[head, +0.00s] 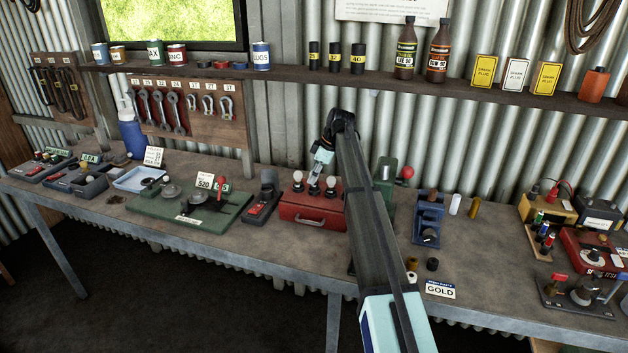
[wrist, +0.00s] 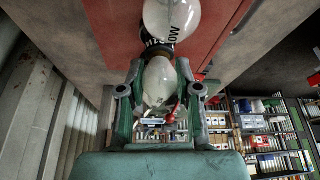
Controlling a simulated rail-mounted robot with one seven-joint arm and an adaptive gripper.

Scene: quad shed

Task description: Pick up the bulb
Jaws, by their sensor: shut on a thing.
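A red metal box (head: 312,209) with a front handle stands on the workbench, with clear bulbs along its top: a left bulb (head: 298,177), a middle bulb (head: 314,187) and a right bulb (head: 331,182). My gripper (head: 316,174) reaches down over the box from behind. In the wrist view, my gripper (wrist: 160,92) has its two fingers on either side of a bulb (wrist: 158,82) and is shut on it. Another bulb (wrist: 172,18) shows just beyond it against the red box (wrist: 120,25). I cannot tell whether the held bulb is clear of the box.
A black device with a red switch (head: 262,198) stands left of the box, and a green base plate (head: 190,208) farther left. A green device with a red knob (head: 388,170) and a blue device (head: 428,220) stand to the right. A shelf (head: 300,75) runs above the bench.

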